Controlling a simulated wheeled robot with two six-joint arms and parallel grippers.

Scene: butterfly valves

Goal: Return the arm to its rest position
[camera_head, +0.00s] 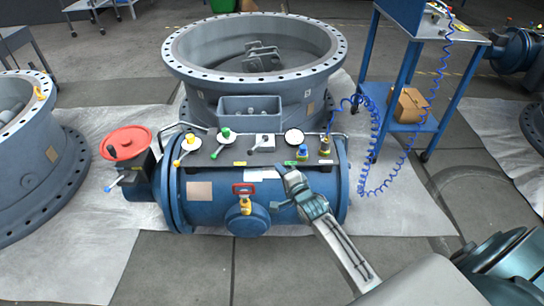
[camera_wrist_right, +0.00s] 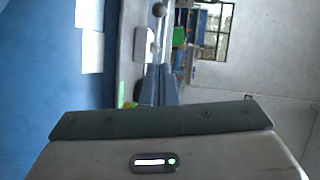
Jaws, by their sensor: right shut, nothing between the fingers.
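My right arm reaches in from the lower right in the head view. Its gripper (camera_head: 284,172) is shut and empty, in front of the upper part of the blue horizontal cylinder (camera_head: 215,215). The shut fingers also show in the right wrist view (camera_wrist_right: 158,82), with the blue surface to their left. The dark panel (camera_head: 230,158) on the cylinder's top carries several small valves and gauges close behind the fingertips. I cannot tell whether the fingers touch anything. My left gripper is not in view.
A large flanged ring (camera_head: 180,65) stands behind the cylinder, and another (camera_head: 70,180) at the left. A red handwheel (camera_head: 126,141) is on the cylinder's left end. A blue coiled hose (camera_head: 376,150) hangs from the cart (camera_head: 394,90) at the right.

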